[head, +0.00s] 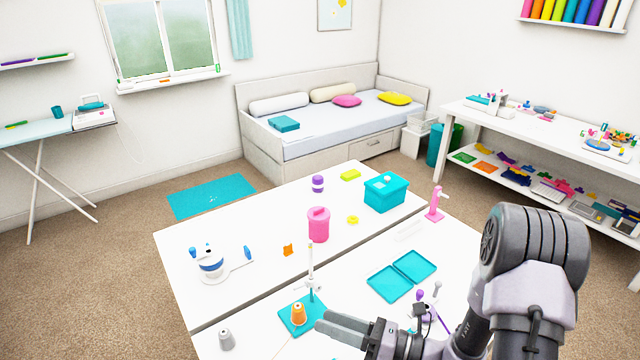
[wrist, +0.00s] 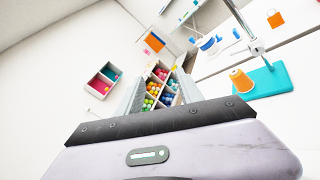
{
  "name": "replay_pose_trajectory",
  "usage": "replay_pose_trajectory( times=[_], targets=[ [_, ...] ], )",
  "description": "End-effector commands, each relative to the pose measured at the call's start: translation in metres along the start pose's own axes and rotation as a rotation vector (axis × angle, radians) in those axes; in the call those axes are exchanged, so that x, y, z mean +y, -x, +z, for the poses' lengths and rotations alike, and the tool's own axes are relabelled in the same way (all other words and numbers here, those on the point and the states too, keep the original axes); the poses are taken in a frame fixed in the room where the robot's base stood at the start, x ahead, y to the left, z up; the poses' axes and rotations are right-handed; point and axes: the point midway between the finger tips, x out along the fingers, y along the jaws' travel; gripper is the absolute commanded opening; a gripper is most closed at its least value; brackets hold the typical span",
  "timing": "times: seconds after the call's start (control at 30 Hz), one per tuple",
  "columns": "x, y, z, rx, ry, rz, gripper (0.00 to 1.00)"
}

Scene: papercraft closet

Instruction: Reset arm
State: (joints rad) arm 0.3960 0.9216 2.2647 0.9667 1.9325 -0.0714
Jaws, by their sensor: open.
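My gripper (head: 320,320) is at the lower middle of the head view, over the near part of the white table (head: 262,334). It points left, and its two grey fingers hold nothing that I can see. My arm reaches in from the right. In the wrist view my gripper (wrist: 162,72) shows as two pale fingers, apart, with small bins of coloured balls (wrist: 160,90) visible beyond the gap. An orange spool (head: 298,314) on a teal base (head: 292,330) with an upright rod is just left of the fingertips. The spool also shows in the wrist view (wrist: 241,80).
A grey-topped cone (head: 226,339) stands left of the teal base. An open teal case (head: 402,276), a pink canister (head: 318,225), a teal box (head: 386,192) and a pink stand (head: 436,204) are on the table. The table's left part has free room.

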Motion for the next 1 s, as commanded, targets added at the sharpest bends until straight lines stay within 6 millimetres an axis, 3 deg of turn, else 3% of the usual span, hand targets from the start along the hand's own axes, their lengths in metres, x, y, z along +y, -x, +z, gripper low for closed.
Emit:
replay_pose_trajectory(
  times=[0.1, 0.2, 0.33, 0.47, 0.6, 0.7, 0.8, 1.0],
  targets=[
    [0.073, -0.011, 0.003, 0.267, 0.323, 0.195, 0.44],
    [0.122, -0.001, -0.009, 0.502, 0.617, 0.329, 0.44],
    [0.158, 0.030, -0.025, 0.804, 1.025, 0.452, 0.44],
    [0.168, 0.068, -0.024, 1.095, 1.454, 0.504, 0.44],
    [0.168, 0.100, -0.002, 1.347, 1.858, 0.478, 0.44],
    [0.170, 0.114, 0.016, 1.461, 2.044, 0.439, 0.44],
    [0.172, 0.119, 0.026, 1.515, 2.134, 0.413, 0.44],
    [0.173, 0.121, 0.029, 1.528, 2.152, 0.407, 0.44]
  ],
)
